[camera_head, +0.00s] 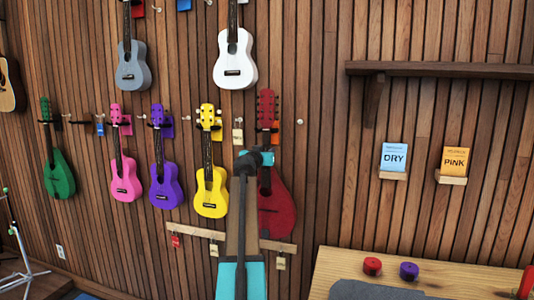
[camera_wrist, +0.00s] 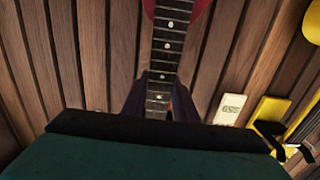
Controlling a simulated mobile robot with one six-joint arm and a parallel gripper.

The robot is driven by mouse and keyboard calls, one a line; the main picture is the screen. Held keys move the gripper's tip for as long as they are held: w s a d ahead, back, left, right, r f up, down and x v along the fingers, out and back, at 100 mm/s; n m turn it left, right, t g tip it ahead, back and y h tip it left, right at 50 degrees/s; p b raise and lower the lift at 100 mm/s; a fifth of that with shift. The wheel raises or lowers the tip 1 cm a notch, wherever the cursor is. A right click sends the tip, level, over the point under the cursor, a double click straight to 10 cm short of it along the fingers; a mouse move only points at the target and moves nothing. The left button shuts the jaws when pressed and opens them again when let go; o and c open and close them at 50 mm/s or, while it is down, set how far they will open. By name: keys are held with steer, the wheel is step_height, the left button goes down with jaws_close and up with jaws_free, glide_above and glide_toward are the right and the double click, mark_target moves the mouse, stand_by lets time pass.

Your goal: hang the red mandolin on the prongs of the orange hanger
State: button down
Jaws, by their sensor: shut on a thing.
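The red mandolin (camera_head: 278,212) is upright against the slatted wall, its headstock up and its teardrop body down. My gripper (camera_head: 263,157) is shut on its neck, just below the headstock. In the wrist view the dark fretboard (camera_wrist: 165,50) runs between my two fingers (camera_wrist: 159,105), with a bit of red body at the top. A part of the orange hanger (camera_head: 275,131) shows beside and behind the headstock. Its prongs are hidden, so I cannot tell whether the neck sits between them or rests on them. My arm covers the left part of the body.
A yellow ukulele (camera_head: 211,185) hangs close on the left, then purple (camera_head: 166,180), pink (camera_head: 126,182) and green (camera_head: 58,175) instruments. A white ukulele (camera_head: 235,60) hangs above. A wooden rail (camera_head: 190,231) with tags is below. A table (camera_head: 400,272) stands at lower right.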

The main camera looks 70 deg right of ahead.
steer(key=shift+f+b, duration=0.6)
steer(key=shift+b, duration=0.2)
stand_by(0.4)
stand_by(0.4)
steer(key=c, duration=1.3)
jaws_free()
steer(key=shift+a, duration=0.1)
steer(key=shift+c, duration=0.2)
steer(key=shift+f, duration=0.2)
steer(key=shift+a, duration=0.1)
steer(key=shift+a+r+b, duration=0.15)
steer(key=shift+a+b, duration=0.25)
steer(key=shift+a, duration=0.45)
steer(key=shift+s+a, duration=0.1)
steer(key=shift+a, duration=0.15)
steer(key=shift+a+b, duration=0.3)
steer(key=shift+a, duration=0.7)
